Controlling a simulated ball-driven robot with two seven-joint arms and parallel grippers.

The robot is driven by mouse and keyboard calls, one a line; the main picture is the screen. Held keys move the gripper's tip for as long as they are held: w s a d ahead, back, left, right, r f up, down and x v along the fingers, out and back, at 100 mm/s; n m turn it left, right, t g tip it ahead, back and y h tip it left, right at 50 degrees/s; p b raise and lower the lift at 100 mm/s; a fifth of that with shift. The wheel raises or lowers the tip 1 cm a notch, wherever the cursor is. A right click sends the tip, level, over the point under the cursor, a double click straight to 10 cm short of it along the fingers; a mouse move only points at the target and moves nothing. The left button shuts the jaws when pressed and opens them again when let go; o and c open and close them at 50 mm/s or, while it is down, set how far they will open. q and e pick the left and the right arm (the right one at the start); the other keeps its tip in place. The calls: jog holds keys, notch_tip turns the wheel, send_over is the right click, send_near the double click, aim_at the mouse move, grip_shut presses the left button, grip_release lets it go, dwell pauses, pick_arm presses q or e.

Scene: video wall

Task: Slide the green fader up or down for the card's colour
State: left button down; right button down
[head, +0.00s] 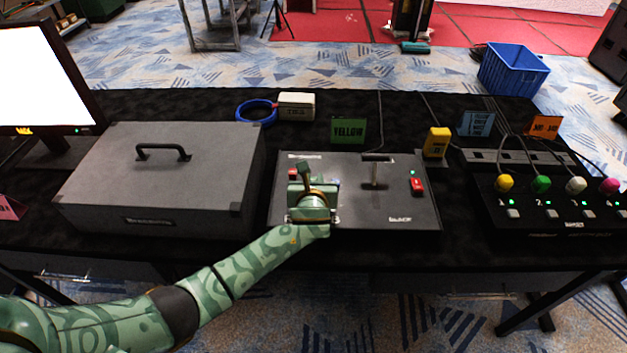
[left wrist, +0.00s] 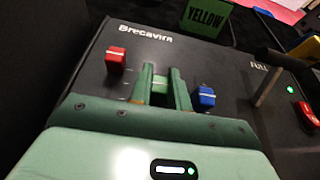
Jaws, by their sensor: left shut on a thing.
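The dark fader panel (head: 400,212) lies on the black table. In the left wrist view, my left gripper (left wrist: 161,84) is shut on the green fader (left wrist: 160,79), with one finger on either side of it. The red fader (left wrist: 116,54) is to its left and sits higher up its slot. The blue fader (left wrist: 204,97) is to its right. In the head view my left gripper (head: 308,184) hides the green fader. The card (head: 348,130) stands behind the panel; it is green with the word YELLOW in dark letters. My right gripper is not in view.
A T-shaped lever (head: 376,172) and a red switch (head: 417,187) are on the panel's right side. A grey case (head: 205,150) stands close on the left. A button box (head: 560,215) with cables is on the right. A yellow block (head: 436,141) stands behind the panel.

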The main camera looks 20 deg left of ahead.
aim_at(314, 170)
pick_arm(q)
jog(key=w, duration=0.1)
jog(key=w+a, duration=0.1)
jog(key=w, duration=0.1)
jog(key=shift+r, duration=0.15)
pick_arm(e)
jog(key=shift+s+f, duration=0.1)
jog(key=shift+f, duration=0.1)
